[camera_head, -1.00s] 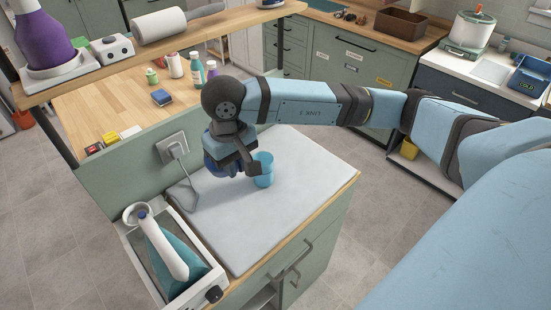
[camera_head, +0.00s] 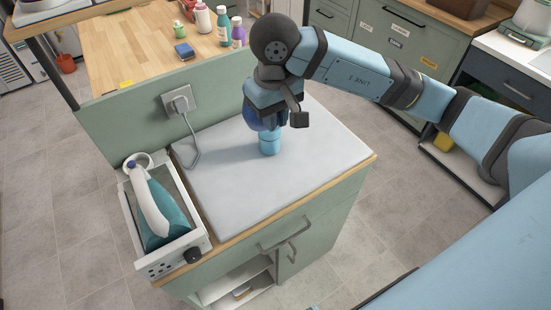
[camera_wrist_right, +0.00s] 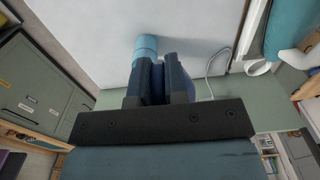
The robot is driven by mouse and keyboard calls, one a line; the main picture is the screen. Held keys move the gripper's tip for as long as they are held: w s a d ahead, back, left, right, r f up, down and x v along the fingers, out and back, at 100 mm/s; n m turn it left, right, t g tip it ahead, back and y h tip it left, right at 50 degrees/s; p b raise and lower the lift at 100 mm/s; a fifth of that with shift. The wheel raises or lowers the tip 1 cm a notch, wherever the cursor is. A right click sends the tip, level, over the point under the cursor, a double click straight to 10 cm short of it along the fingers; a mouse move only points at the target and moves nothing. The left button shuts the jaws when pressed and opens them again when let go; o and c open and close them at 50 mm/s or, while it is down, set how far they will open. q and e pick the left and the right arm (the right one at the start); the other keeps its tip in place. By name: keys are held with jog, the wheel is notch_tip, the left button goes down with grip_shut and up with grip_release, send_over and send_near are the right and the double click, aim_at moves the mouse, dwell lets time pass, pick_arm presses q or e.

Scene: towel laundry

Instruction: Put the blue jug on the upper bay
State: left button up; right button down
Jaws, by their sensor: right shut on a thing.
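The blue jug (camera_head: 270,146) shows as a light blue, two-tone cylinder, upright over the pale worktop (camera_head: 215,190). My right gripper (camera_head: 266,126) reaches down above it and is shut on it. In the right wrist view the jug (camera_wrist_right: 146,48) shows just beyond the dark blue fingers (camera_wrist_right: 158,80); the exact grasp is hidden. Whether the jug's base touches the worktop is unclear. Open bays show low in the green cabinet's front; the upper bay (camera_head: 225,289) is partly cut off by the frame. My left gripper is out of view.
A white tray (camera_head: 192,243) with a teal, white-handled appliance stands at the worktop's left end. A green panel with a socket (camera_head: 180,102) and cord borders the back. A drawer handle (camera_head: 286,234) projects at the front. Bare floor lies in front.

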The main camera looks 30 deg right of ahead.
notch_tip(320, 180, down, 17)
jog(key=shift+f+p, duration=0.15)
jog(key=shift+p, duration=1.1)
jog(key=shift+f, duration=0.2)
jog(key=shift+f, duration=0.15)
jog(key=c, duration=1.1)
grip_release()
jog(key=shift+c, duration=0.2)
